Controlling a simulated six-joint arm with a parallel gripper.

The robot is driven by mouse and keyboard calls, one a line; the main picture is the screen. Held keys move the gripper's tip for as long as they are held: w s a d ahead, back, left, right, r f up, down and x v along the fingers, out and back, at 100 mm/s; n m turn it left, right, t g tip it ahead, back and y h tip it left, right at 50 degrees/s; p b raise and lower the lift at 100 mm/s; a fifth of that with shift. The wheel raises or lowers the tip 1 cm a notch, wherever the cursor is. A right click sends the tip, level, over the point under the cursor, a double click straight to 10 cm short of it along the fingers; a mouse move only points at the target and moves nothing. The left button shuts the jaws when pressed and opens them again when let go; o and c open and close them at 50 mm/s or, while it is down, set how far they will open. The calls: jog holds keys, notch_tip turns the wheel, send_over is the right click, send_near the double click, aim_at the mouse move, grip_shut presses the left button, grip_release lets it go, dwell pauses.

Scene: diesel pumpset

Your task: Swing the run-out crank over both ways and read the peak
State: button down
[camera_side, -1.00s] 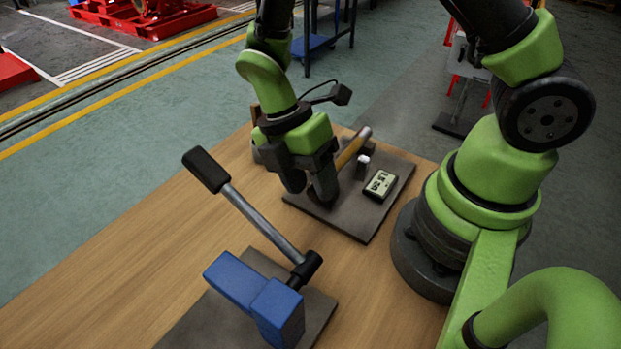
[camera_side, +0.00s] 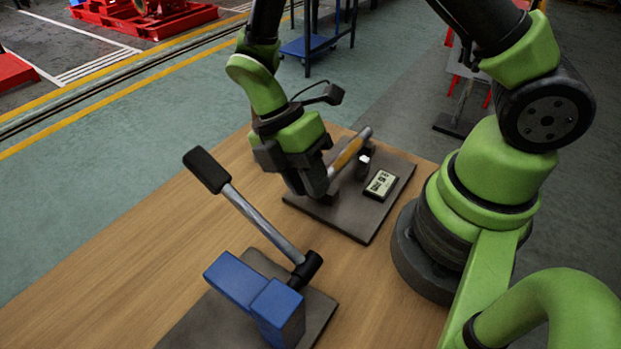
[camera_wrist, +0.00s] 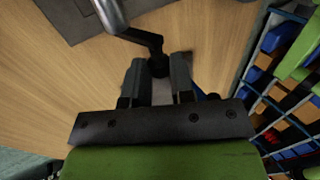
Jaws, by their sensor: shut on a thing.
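The run-out crank's dark arm (camera_wrist: 142,38) runs from the end of a grey shaft (camera_wrist: 109,13) to a black end between my fingers in the wrist view. My gripper (camera_wrist: 157,75) is shut on that end, and the fingers hide part of it. In the side view my gripper (camera_side: 309,188) is low at the shaft's near end and covers the crank. The shaft (camera_side: 350,150), with a yellow-brown band, lies over a dark base plate (camera_side: 347,223). A small readout (camera_side: 380,185) sits right of the shaft; its digits are too small to read surely.
A blue block (camera_side: 252,288) with a long grey lever (camera_side: 262,224) and black grip (camera_side: 206,169) stands in front on another plate. Bare wooden table (camera_side: 140,250) lies to the left.

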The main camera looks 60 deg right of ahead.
jog(key=shift+w+f+g, duration=0.15)
jog(key=shift+w+g, duration=0.5)
jog(key=shift+g, duration=0.7)
jog(key=shift+w+f+g, duration=0.15)
jog(key=shift+w+g, duration=0.5)
jog(key=shift+g, duration=0.65)
jog(key=shift+w+f+g, duration=0.15)
jog(key=shift+w+g, duration=0.5)
jog(key=shift+g, duration=0.7)
jog(key=c, duration=1)
grip_release()
jog(key=shift+r, duration=0.15)
